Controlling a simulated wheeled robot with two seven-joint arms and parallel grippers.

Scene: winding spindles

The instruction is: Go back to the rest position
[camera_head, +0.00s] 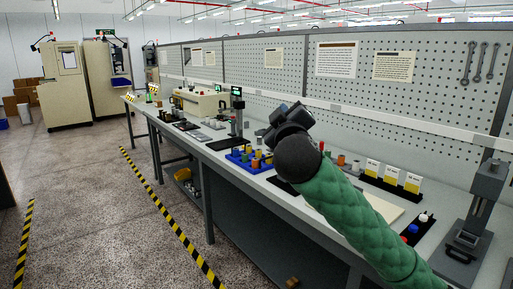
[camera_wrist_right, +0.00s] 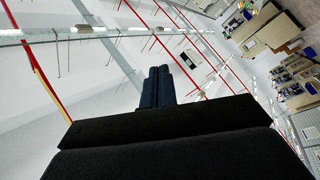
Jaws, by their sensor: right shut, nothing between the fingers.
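My right arm, in a green padded sleeve, comes in from the lower right of the head view. Its dark gripper (camera_head: 290,117) is raised above the workbench (camera_head: 225,158), pointing up and away. In the right wrist view the two dark fingers (camera_wrist_right: 158,88) lie side by side against each other, shut and empty. Behind them are the ceiling, red pipes and lights. My left gripper does not show in either view.
A blue tray (camera_head: 236,160) with several coloured spools lies on the bench beyond my right arm. Yellow-and-white cards (camera_head: 392,174) and a grey press stand (camera_head: 477,205) are to the right. A pegboard wall (camera_head: 290,70) runs behind. The floor at left is open, with striped tape.

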